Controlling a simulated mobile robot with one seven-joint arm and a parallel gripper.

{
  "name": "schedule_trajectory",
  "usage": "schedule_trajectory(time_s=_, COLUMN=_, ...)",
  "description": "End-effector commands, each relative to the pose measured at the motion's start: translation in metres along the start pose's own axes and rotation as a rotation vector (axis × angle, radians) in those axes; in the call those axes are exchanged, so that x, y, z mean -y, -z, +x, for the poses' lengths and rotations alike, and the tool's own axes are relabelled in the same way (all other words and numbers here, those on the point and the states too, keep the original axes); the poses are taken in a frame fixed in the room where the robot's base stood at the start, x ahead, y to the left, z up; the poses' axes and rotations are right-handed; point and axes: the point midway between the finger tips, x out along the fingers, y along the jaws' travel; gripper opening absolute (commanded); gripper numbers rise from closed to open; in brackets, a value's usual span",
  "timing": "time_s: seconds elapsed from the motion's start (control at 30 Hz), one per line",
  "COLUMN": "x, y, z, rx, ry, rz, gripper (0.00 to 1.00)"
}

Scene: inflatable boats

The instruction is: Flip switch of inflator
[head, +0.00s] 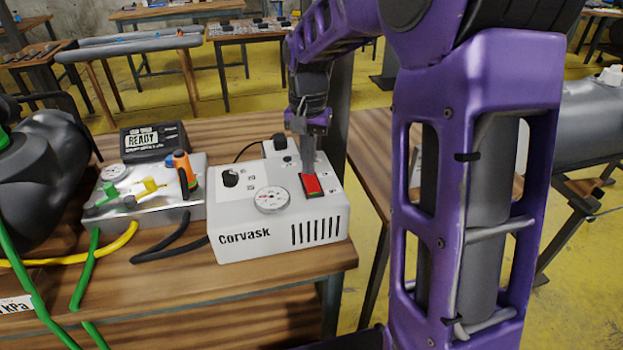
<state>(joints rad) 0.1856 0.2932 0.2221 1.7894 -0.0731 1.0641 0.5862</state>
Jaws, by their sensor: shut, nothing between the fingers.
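The inflator (262,242) is a white box marked "Corvask" on the wooden workbench. Its top carries a round gauge (271,199), a black knob (231,178) and a red rocker switch (316,187). My gripper (309,170) points down over the inflator, shut and empty. Its fingertips are at the far edge of the red switch; I cannot tell whether they touch it. The fingers hide a little of the panel behind the switch.
Left of the inflator stands a silver manifold box (150,207) with coloured valves, and behind it a black display (155,142) reading "READY". Green (80,270) and yellow (110,248) hoses run at the left. A dark grey inflatable (45,170) lies at far left. My purple arm covers much of the right side.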

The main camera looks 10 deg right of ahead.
Motion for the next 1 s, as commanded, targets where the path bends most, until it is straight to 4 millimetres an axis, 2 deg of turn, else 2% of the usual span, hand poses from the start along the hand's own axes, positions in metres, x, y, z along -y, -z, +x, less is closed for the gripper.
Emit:
schedule_trajectory(time_s=0.3, x=0.0, y=-0.001, z=0.006, rx=0.004, ry=-0.002, rz=0.0, gripper=0.0)
schedule_trajectory(time_s=0.47, x=0.0, y=-0.001, z=0.002, rx=0.004, ry=-0.002, rz=0.0, gripper=0.0)
schedule_trajectory(time_s=1.0, x=-0.001, y=-0.001, z=-0.041, rx=0.002, ry=-0.002, rz=0.0, gripper=0.0)
